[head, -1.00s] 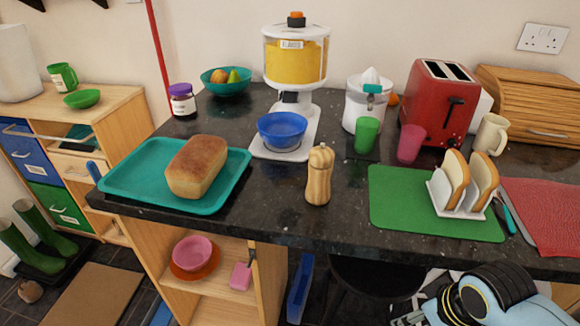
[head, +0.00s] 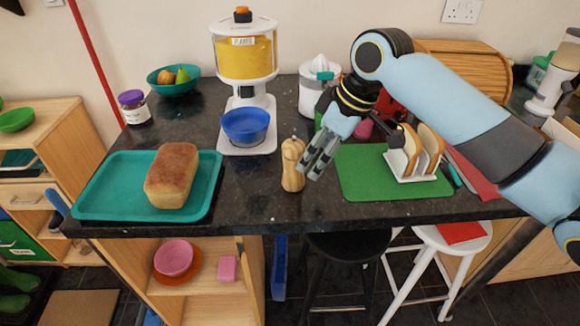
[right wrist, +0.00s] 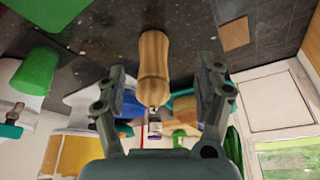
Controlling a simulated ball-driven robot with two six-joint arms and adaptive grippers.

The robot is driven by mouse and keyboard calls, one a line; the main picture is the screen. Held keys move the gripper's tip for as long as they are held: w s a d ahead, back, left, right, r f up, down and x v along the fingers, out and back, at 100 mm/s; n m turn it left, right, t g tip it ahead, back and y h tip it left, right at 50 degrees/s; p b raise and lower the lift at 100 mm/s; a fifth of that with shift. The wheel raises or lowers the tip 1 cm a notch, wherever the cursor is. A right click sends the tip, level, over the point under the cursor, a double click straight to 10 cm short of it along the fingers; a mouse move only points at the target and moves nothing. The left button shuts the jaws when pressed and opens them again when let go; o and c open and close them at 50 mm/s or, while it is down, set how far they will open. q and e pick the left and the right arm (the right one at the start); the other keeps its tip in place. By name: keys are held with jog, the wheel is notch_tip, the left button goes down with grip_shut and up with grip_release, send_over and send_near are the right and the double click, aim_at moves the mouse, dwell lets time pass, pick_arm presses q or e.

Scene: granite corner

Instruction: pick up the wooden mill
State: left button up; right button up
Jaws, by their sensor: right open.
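The wooden mill (head: 292,166) stands upright on the dark granite counter, right of the bread tray and left of the green board. My right gripper (head: 314,168) is just to the right of the mill, its fingers angled down and left towards it. In the right wrist view the open fingers (right wrist: 162,72) lie on either side of the mill (right wrist: 153,58), with a gap on both sides. The mill appears upside down there, and nothing is held. My left gripper is not in view.
A teal tray (head: 100,190) with a loaf (head: 171,175) lies at left. A blue bowl (head: 246,125) sits on the dispenser's base behind the mill. A toast rack (head: 417,175) stands on the green board (head: 362,185) at right. The counter's front edge is close to the mill.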

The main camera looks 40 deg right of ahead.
aim_at(294, 165)
jog(key=shift+n, duration=0.4)
jog(key=w, duration=0.1)
jog(key=w+f, duration=0.1)
jog(key=w, duration=0.2)
jog(key=shift+f, duration=0.35)
jog(key=shift+w+a+f+y+p, duration=0.15)
jog(key=shift+f+p, duration=0.1)
jog(key=shift+f, duration=0.05)
jog(key=shift+w+a+f+y+p, duration=0.1)
jog(key=shift+f+y+p, duration=0.1)
jog(key=shift+f, duration=0.1)
jog(key=x, duration=0.3)
jog(key=shift+w+a+f+p, duration=0.1)
jog(key=shift+a+f+p, duration=0.15)
jog(key=shift+a+p, duration=0.1)
jog(key=shift+w+f, duration=0.15)
jog(key=shift+f, duration=0.15)
jog(key=c, duration=1.2)
jog(key=shift+c, duration=0.7)
jog(key=shift+r, duration=0.15)
